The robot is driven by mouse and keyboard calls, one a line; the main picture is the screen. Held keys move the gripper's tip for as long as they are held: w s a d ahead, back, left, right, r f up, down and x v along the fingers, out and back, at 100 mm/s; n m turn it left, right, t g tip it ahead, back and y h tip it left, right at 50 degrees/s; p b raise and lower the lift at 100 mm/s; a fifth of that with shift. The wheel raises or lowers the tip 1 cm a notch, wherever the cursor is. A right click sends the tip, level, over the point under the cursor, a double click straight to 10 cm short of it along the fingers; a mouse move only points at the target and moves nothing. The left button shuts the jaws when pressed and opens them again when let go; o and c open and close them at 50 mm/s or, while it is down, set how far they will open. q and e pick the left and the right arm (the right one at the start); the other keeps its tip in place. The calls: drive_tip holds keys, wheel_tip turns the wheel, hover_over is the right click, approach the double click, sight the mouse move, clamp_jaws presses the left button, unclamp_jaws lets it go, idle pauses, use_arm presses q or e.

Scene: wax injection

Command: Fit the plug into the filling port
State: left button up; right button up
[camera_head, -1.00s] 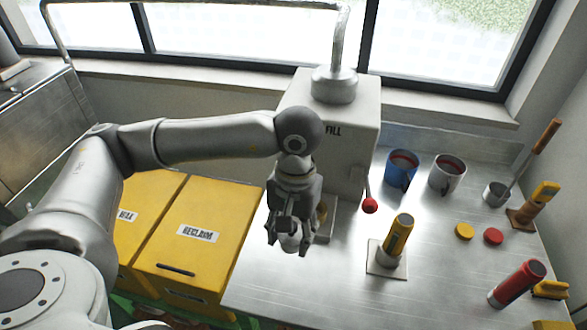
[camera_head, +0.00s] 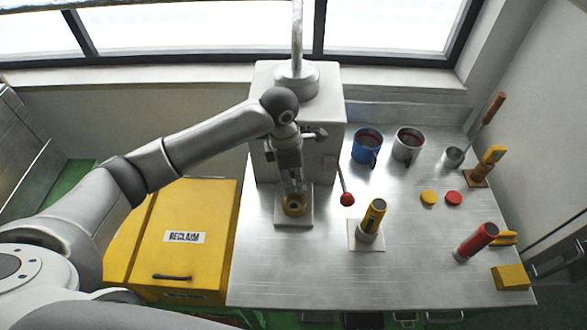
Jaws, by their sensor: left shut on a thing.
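My left gripper (camera_head: 294,184) points down in front of the white filling machine (camera_head: 322,140). It is shut on a small pale piece, seemingly the plug, mostly hidden between the fingers. A round brass-coloured piece (camera_head: 294,207), seemingly the filling port, sits on a square plate (camera_head: 293,221) at the machine's foot. The fingertips are right over this ring and overlap it in the picture. I cannot tell whether the held piece touches the ring or is inside it. My right gripper is not in view.
A red-knobbed lever (camera_head: 347,198) stands close right of the plate. Blue (camera_head: 366,148) and grey (camera_head: 408,145) mugs, yellow and red discs, and a red cylinder (camera_head: 477,241) are further right. The front middle of the steel bench is clear.

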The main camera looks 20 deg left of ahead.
use_arm(q)
drive_tip(key=shift+d, duration=0.1)
drive_tip(key=shift+f+b, duration=0.2)
drive_tip(key=shift+b, duration=0.35)
drive_tip(key=shift+f+b, duration=0.65)
drive_tip(key=shift+f, duration=0.1)
wheel_tip(320, 180, down, 4)
drive_tip(key=b, duration=0.3)
drive_tip(key=shift+b, duration=0.3)
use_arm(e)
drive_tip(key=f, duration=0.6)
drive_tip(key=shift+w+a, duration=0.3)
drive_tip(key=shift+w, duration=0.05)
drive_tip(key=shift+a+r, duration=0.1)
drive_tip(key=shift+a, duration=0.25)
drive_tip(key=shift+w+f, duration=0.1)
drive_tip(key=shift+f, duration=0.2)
use_arm(q)
drive_tip(key=shift+b, duration=0.3)
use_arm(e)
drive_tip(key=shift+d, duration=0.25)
